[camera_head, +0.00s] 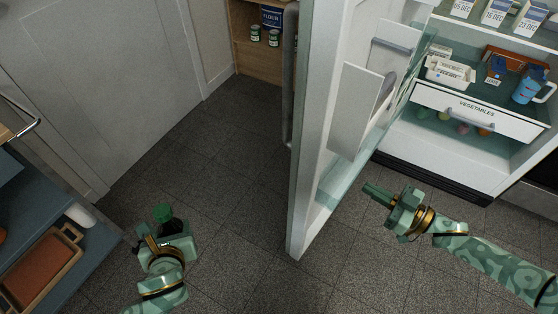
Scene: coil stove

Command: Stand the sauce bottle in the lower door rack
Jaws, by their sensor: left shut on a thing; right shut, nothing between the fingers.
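My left gripper (157,236) is shut on a dark bottle with a green cap (163,213), which I take to be the sauce bottle. It is held over the open floor, left of the fridge door; the gripper hides much of its body. The fridge door (306,130) stands open, its edge towards me. A pale translucent ledge low on its inner side, likely the lower door rack (345,181), is seen at a steep angle; its inside is hard to make out. My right gripper (372,190) is shut and empty, just right of the door's lower part.
The fridge (425,152) is open at the right, with cartons, a blue mug (529,86) and a vegetables drawer (476,110). A blue cart with a brown tray (42,270) stands at the lower left. The floor (235,190) between cart and door is clear.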

